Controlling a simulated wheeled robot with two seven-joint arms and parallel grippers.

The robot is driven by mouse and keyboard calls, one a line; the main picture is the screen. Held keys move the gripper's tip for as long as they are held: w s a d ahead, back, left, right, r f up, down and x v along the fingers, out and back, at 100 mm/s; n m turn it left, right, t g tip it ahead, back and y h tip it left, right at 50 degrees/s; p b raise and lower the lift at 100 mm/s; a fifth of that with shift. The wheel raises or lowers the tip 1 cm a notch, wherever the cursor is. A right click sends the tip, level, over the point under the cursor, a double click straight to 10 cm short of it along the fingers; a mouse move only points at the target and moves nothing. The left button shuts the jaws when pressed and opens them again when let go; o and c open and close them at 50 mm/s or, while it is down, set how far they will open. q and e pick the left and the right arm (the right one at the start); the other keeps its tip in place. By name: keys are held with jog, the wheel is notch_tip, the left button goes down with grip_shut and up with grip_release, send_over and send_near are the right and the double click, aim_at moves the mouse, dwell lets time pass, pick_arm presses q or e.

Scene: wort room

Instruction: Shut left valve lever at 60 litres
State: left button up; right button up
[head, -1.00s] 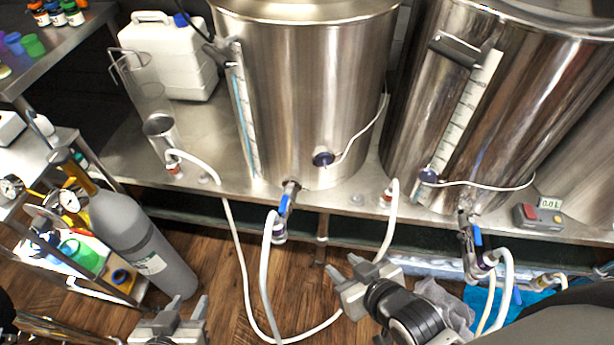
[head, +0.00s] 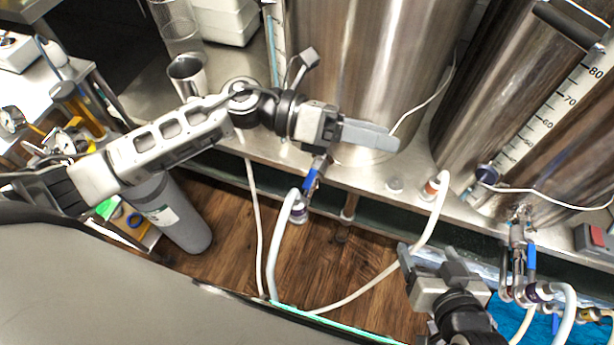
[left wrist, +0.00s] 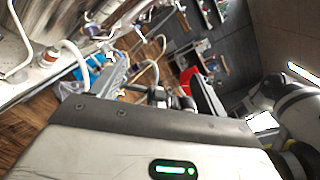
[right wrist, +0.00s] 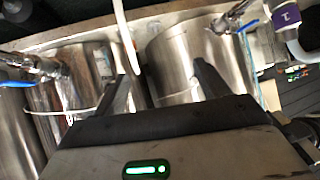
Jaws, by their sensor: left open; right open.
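The left valve's blue lever (head: 312,178) sits on the outlet at the foot of the left kettle (head: 350,60). It points down and left, roughly in line with the valve and its white hose. My left gripper (head: 386,140) is open and empty, above and right of the lever, in front of the kettle; its body overlaps the valve's upper end. The left kettle's level scale (head: 271,45) is cut off at the top and unreadable. My right gripper (head: 425,254) is open and empty, lower right of the lever. Its spread fingers show in the right wrist view (right wrist: 165,88).
The right kettle (head: 490,85) has a numbered scale (head: 555,110) and its own blue lever (head: 531,258). White hoses (head: 366,290) loop over the wooden floor. A grey gas cylinder (head: 172,215) stands left. A red-buttoned box (head: 597,238) is at far right.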

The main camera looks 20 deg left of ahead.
pick_arm(q)
jog(key=w+a+f+m+g+y+b, duration=0.2)
jog(key=a+f+m+y, duration=0.5)
jog(key=a+m, duration=0.1)
jog(key=m+y, duration=0.2)
jog(key=y, duration=0.4)
send_near(309, 177)
jog(key=shift+h, duration=0.3)
jog(key=x, duration=0.6)
jog(key=shift+s+a+f, duration=0.1)
jog(key=shift+s+f, duration=0.05)
jog(key=shift+d+f+t, duration=0.25)
jog(key=shift+f+t, duration=0.05)
jog(key=shift+f, duration=0.35)
pick_arm(e)
jog(key=shift+w+a+f, duration=0.3)
jog(key=shift+w, duration=0.05)
jog(key=shift+t, duration=0.3)
